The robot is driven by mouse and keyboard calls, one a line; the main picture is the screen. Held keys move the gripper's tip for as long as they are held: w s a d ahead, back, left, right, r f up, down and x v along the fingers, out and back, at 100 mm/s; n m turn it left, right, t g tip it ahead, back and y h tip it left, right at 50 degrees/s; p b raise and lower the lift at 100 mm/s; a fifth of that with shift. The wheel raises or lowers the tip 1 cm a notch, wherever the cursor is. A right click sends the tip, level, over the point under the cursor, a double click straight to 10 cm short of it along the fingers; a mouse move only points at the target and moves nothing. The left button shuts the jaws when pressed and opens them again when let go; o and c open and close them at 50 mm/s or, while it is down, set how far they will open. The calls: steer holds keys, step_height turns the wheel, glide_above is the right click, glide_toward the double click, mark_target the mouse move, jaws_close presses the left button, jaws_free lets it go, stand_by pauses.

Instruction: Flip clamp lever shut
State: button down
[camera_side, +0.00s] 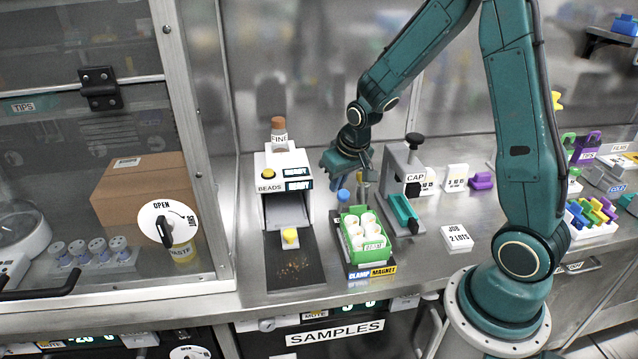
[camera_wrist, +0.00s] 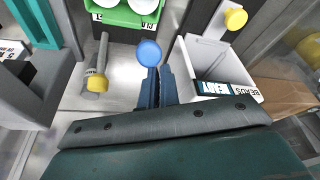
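A blue ball knob (camera_side: 343,195), the end of the clamp lever, stands just behind the green rack (camera_side: 375,258) on the left. In the wrist view the blue knob (camera_wrist: 149,53) shows just beyond my fingertips; the lever's stem is hidden. A blue "CLAMP" label (camera_side: 358,275) is in front of the rack. My gripper (camera_side: 358,172) is above and behind the rack, tilted down. In the wrist view its dark blue fingers (camera_wrist: 158,76) are close together with no object visible between them. I cannot tell whether they touch the knob.
The white BEADS dispenser (camera_side: 283,165) is close on the left. The grey CAP press (camera_side: 400,185) stands on the right. White-capped tubes fill the rack.

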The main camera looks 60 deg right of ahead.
steer(key=shift+s+a+f, duration=0.4)
steer(key=shift+s, duration=0.15)
steer(key=shift+w, duration=0.1)
steer(key=w+d+r, duration=0.1)
steer(key=w+r, duration=0.2)
steer(key=w, duration=0.1)
steer(key=s+a+r, duration=0.3)
steer(key=s+r, duration=0.2)
steer(key=r, duration=0.1)
steer(key=shift+s+a+r, duration=0.15)
steer(key=shift+s+r, duration=0.05)
steer(key=shift+s, duration=0.1)
stand_by(0.4)
stand_by(0.3)
